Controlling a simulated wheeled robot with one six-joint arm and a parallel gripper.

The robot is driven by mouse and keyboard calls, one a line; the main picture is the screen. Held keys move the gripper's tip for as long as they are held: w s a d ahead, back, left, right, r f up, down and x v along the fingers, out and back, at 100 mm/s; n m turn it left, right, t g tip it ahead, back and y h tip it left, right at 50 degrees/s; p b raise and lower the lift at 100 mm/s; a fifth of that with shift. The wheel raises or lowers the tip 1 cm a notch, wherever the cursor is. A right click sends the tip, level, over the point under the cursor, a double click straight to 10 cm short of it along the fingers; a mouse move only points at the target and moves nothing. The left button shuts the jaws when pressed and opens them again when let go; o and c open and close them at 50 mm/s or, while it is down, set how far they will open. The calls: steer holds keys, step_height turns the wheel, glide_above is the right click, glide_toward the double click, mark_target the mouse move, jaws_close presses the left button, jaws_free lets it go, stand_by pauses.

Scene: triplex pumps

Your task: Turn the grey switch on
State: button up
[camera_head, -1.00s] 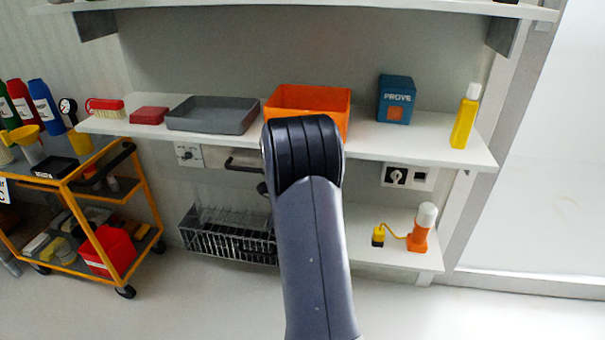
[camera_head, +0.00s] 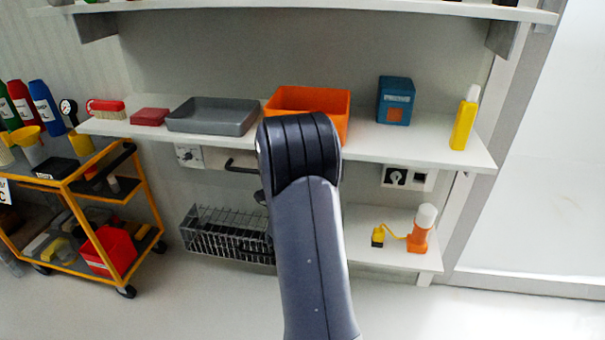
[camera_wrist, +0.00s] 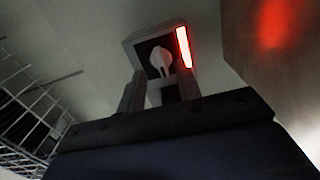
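In the wrist view, a small grey-framed switch box (camera_wrist: 128,41) with a dark face carries a pale grey knob (camera_wrist: 161,62). A red light strip (camera_wrist: 184,47) glows on its right side. My gripper (camera_wrist: 160,88) points at it from below in the picture. Its two fingers stand apart, one on each side of the knob's lower part, with a dark gap between them. I cannot tell whether they touch the knob. In the head view, my arm hides the gripper and probably this switch.
A shelf (camera_head: 420,146) above holds a grey tray (camera_head: 211,117) and an orange bin (camera_head: 345,112). A wire rack (camera_head: 225,240) is left of my arm. Other wall plates show at left (camera_head: 189,156) and right (camera_head: 396,176). A brownish surface (camera_wrist: 290,75) is close at right in the wrist view.

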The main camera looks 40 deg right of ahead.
steer(key=p+v, duration=0.1)
steer(key=v, duration=0.7)
steer(key=shift+s, duration=0.1)
steer(key=b+x, duration=0.2)
steer(key=x, duration=0.8)
steer(key=shift+w+d, duration=0.25)
steer(key=shift+w, duration=0.05)
